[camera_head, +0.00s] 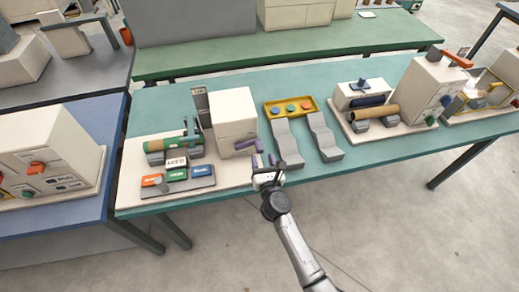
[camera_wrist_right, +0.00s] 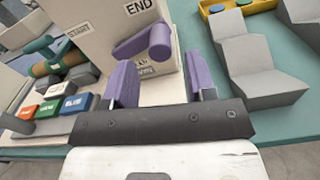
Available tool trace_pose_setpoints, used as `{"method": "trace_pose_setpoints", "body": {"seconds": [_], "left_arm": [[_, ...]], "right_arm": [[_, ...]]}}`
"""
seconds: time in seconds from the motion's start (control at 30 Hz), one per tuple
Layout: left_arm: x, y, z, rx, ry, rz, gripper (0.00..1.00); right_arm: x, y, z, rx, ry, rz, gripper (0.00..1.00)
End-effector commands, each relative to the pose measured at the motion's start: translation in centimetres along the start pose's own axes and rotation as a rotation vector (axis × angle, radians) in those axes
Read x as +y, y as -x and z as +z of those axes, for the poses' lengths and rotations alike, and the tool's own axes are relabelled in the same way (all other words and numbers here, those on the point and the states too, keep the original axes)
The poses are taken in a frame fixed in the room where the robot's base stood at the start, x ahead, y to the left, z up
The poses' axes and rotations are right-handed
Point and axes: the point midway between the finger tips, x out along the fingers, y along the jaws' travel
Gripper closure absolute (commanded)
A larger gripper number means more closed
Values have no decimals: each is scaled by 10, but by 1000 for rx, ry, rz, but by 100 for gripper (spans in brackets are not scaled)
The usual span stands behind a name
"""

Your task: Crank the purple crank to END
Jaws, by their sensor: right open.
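The purple crank (camera_head: 247,145) is on the front face of a white box (camera_head: 233,118) on the teal table. In the right wrist view the crank (camera_wrist_right: 150,42) sits below a printed END label (camera_wrist_right: 139,8), with a START label (camera_wrist_right: 79,30) lower to the left. My right gripper (camera_head: 265,160) is open just in front of the box's lower front. In its wrist view the gripper (camera_wrist_right: 160,72) has two purple fingers spread apart, with the crank beyond and between them, not gripped. A label below the crank is partly hidden. My left gripper is out of view.
Grey stepped ramps (camera_head: 287,140) and a yellow tray (camera_head: 290,107) stand to the right. The floor in front is clear.

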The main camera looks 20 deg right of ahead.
Motion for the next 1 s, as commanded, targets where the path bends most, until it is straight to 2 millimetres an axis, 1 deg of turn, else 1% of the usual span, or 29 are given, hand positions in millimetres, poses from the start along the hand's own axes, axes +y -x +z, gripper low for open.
{"method": "trace_pose_setpoints", "body": {"seconds": [0.03, 0.1, 0.2, 0.33, 0.53, 0.83, 1.0], "left_arm": [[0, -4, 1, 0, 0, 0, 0], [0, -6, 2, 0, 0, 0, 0], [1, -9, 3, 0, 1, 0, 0], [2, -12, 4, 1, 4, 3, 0], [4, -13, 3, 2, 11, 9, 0], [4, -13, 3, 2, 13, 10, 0], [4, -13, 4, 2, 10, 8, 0]], "right_arm": [[0, -10, -1, -2, 1, 0, 49], [0, -20, -1, -1, 1, 0, 49], [0, -32, -1, -2, 0, 0, 49], [0, -44, -1, -1, 0, 1, 49], [0, -52, 0, -1, 0, 1, 49], [0, -53, 0, 0, 1, 1, 49], [0, -53, 0, 0, 1, 1, 65]]}}
